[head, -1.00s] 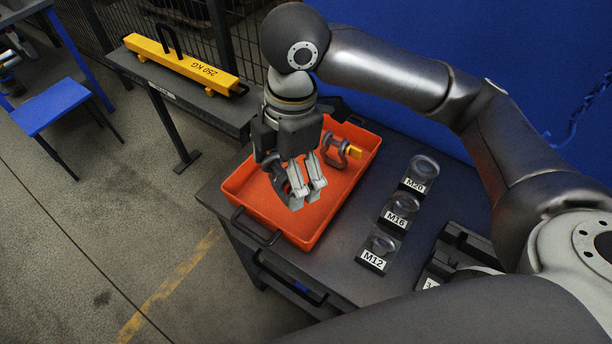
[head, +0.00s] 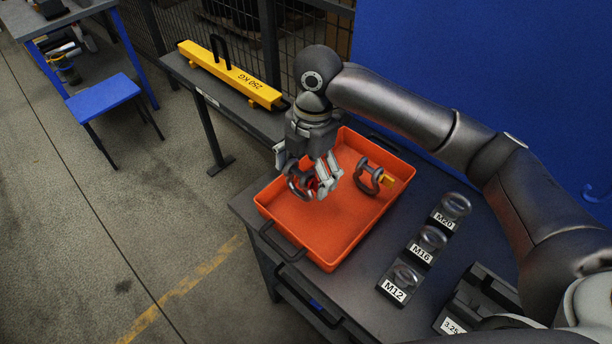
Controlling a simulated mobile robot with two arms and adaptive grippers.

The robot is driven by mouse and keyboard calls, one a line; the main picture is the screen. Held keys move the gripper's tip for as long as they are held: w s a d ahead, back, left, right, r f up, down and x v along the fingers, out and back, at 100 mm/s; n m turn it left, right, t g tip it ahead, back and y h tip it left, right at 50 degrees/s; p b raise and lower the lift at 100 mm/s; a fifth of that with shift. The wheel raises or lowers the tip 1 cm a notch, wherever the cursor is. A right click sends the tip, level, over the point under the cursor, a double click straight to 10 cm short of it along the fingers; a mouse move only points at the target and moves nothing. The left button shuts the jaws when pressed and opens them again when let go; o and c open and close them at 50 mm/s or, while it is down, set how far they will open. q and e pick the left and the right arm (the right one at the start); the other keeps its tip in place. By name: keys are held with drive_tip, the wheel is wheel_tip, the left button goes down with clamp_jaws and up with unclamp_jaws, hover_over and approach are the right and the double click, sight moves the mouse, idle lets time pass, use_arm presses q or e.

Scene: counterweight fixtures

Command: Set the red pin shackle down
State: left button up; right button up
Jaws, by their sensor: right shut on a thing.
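My right gripper (head: 326,184) reaches down over the orange tray (head: 330,262), towards its back left part. Its pale fingers are shut on a dark grey shackle (head: 297,188) with a red pin (head: 311,184), partly hidden by the fingers. I cannot tell whether the shackle touches the tray floor. A second dark shackle with a yellow-orange pin (head: 386,180) stands in the tray to the right, apart from the gripper. My left gripper is not in view.
Labelled blocks M20 (head: 444,221), M16 (head: 421,252) and M12 (head: 395,289) with rings stand right of the tray. A yellow 250 KG beam (head: 230,73) lies on a bench behind left. The front half of the tray is bare.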

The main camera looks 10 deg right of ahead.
drive_tip(key=w+f, duration=0.3)
drive_tip(key=shift+w+d+f+p, duration=0.15)
drive_tip(key=shift+d+f+p, duration=0.1)
drive_tip(key=shift+f+p, duration=0.15)
drive_tip(key=shift+c, duration=0.2)
wheel_tip(320, 180, down, 2)
drive_tip(key=shift+f+p, duration=0.15)
drive_tip(key=shift+p, duration=0.45)
drive_tip(key=shift+c, duration=0.8)
drive_tip(key=shift+f, duration=0.35)
drive_tip(key=c, duration=0.6)
drive_tip(key=o, duration=2)
drive_tip(key=shift+o, duration=0.2)
